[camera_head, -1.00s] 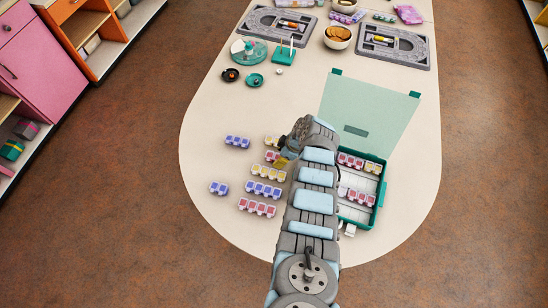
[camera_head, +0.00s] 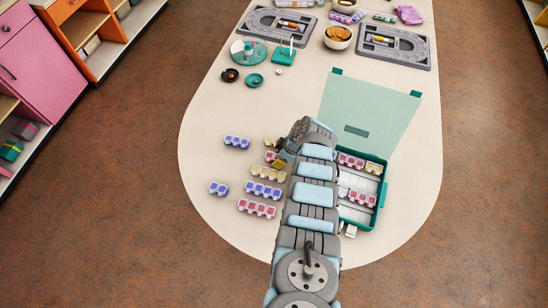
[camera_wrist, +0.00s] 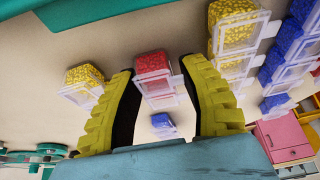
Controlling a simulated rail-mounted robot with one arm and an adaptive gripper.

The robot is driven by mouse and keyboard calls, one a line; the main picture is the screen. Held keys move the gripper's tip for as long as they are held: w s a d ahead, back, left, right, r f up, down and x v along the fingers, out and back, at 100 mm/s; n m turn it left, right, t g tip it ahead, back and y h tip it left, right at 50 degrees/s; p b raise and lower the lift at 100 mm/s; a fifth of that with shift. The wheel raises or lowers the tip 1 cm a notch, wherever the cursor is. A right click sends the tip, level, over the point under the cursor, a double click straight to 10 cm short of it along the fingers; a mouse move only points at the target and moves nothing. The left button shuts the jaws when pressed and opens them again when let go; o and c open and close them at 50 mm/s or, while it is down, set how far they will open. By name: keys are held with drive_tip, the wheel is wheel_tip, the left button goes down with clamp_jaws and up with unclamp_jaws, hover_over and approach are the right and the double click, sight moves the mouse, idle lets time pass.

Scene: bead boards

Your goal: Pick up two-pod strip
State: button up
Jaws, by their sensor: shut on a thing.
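A short red pod strip (camera_wrist: 153,66) with a clear edge stands between the two yellow fingers of my gripper (camera_wrist: 158,68) in the wrist view. My gripper is shut on it. In the head view the strip (camera_head: 271,156) shows just left of my gripper (camera_head: 279,162), partly hidden by it. The strip appears to be still at table level. Its full length is hard to tell behind the fingers.
A yellow strip (camera_head: 268,172), blue strips (camera_head: 264,189) (camera_head: 237,141) (camera_head: 218,188) and a longer red strip (camera_head: 257,208) lie nearby. To the right is an open teal case (camera_head: 382,190) holding strips, its lid (camera_head: 370,110) tilted back.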

sight(275, 158)
drive_tip(key=shift+r+p, duration=1.15)
drive_tip(key=shift+r, duration=0.6)
drive_tip(key=s+d+r+p, duration=0.35)
drive_tip(key=s+r, duration=0.55)
drive_tip(key=s, duration=0.4)
drive_tip(key=w+d+f+b, duration=0.3)
drive_tip(key=w+d+b, duration=0.5)
drive_tip(key=w+d, duration=0.2)
drive_tip(key=shift+d+m, duration=0.3)
drive_tip(key=shift+d, duration=0.6)
drive_tip(key=shift+f, duration=0.15)
drive_tip(key=shift+f+b, duration=0.8)
drive_tip(key=shift+f, duration=2.5)
